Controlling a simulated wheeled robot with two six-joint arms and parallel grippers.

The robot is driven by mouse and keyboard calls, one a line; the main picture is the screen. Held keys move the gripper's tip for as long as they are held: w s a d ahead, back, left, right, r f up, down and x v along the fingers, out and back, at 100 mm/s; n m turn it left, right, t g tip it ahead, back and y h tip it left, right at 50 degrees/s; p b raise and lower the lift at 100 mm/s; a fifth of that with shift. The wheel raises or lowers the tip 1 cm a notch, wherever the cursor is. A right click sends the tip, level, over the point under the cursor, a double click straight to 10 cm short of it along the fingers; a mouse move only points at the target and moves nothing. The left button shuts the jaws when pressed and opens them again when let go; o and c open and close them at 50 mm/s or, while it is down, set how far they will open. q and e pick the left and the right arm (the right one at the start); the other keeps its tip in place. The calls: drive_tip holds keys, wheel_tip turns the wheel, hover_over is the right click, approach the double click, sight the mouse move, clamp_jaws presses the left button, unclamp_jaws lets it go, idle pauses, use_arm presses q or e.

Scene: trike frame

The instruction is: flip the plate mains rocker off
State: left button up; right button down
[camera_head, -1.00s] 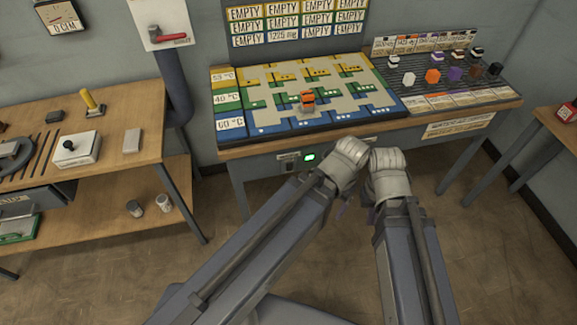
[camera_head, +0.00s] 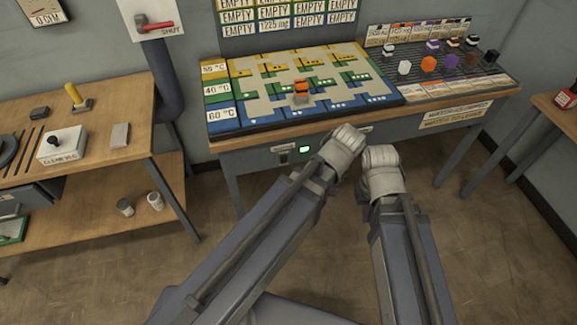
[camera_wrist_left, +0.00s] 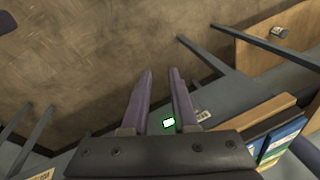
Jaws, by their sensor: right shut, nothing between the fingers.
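The plate mains rocker (camera_head: 284,155) is a small dark switch on a pale plate on the front panel of the plate table. A green lamp (camera_head: 305,149) glows just right of it. In the left wrist view the green lamp (camera_wrist_left: 168,122) shows between my left fingers, with a small pale switch plate (camera_wrist_left: 203,115) to its right. My left gripper (camera_wrist_left: 161,72) is open and empty, its purple fingers apart. In the head view its fingers are hidden behind the wrist. My right gripper (camera_head: 364,188) is shut and empty, mostly hidden beneath its wrist, right of the left one.
The plate table (camera_head: 400,122) carries a coloured board (camera_head: 270,85) with an orange block (camera_head: 301,87) and a rack of coloured pieces (camera_head: 430,64). A wooden bench (camera_head: 135,140) stands at the left. The floor between the table and me is clear.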

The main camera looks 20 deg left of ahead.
use_arm(q)
drive_tip(key=w+a+f+n+b, duration=0.1)
drive_tip(key=n, duration=0.1)
drive_tip(key=w+a+f+n+y+b, duration=0.1)
drive_tip(key=w+f+n+b, duration=0.1)
drive_tip(key=n, duration=0.1)
drive_tip(key=w+a+f+n+b, duration=0.1)
drive_tip(key=w+n, duration=0.1)
drive_tip(key=n, duration=0.1)
drive_tip(key=shift+w+a+f+t+y+b, duration=0.1)
drive_tip(key=shift+f+t+y+b, duration=0.2)
drive_tip(key=shift+f+t, duration=0.1)
clamp_jaws()
drive_tip(key=w+a+f+n+t+y+b, duration=0.1)
drive_tip(key=w+a+n+y+b, duration=0.2)
drive_tip(key=n, duration=0.9)
drive_tip(key=w+b, duration=0.1)
drive_tip(key=w, duration=0.2)
drive_tip(key=shift+f+b, duration=0.25)
drive_tip(key=shift+b, duration=0.15)
drive_tip(key=shift+w+f, duration=0.1)
